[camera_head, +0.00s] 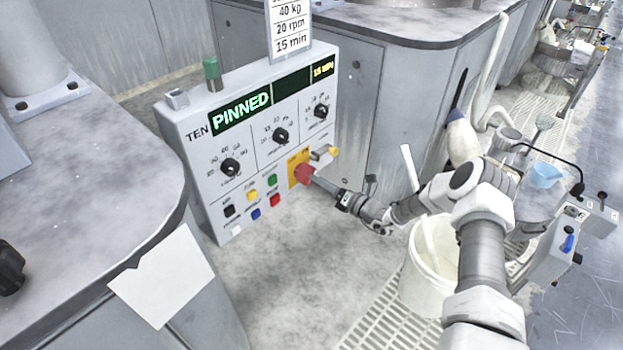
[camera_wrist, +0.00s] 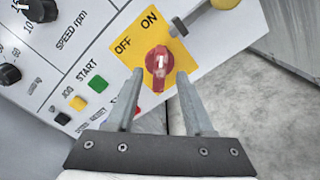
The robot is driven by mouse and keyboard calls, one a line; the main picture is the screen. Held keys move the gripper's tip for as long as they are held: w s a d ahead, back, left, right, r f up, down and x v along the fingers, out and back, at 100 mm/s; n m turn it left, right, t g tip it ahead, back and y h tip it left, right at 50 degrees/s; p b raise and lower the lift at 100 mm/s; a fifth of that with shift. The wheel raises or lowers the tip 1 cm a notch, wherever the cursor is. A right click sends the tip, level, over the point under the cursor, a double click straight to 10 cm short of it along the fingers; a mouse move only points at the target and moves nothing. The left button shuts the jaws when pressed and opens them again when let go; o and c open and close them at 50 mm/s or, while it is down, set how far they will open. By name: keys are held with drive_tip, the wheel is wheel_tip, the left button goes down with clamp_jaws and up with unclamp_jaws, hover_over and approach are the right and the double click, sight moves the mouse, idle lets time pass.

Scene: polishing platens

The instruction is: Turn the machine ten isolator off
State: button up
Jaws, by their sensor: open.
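The machine ten isolator is a red rotary knob (camera_head: 304,174) on a yellow plate (camera_head: 294,160) at the lower right of the control panel (camera_head: 209,187) marked TEN. In the wrist view the red knob (camera_wrist: 159,74) has a white mark and stands nearly upright in the picture, its mark toward the ON side. OFF is printed to its upper left. My gripper (camera_head: 318,183) is open at the knob. In the wrist view, the two fingers of my gripper (camera_wrist: 159,88) stand either side of the knob's lower part. Whether they touch it cannot be told.
A grey bar (camera_wrist: 178,27) and a yellow-ended part (camera_wrist: 225,3) stick out just right of the isolator. Green (camera_head: 272,180), red and other buttons lie to its left. The panel display (camera_head: 240,112) reads PINNED. A white bucket (camera_head: 428,285) stands below my arm.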

sight(306, 174)
drive_tip(key=shift+b+x, duration=0.35)
drive_tip(key=shift+x, duration=1.7)
clamp_jaws()
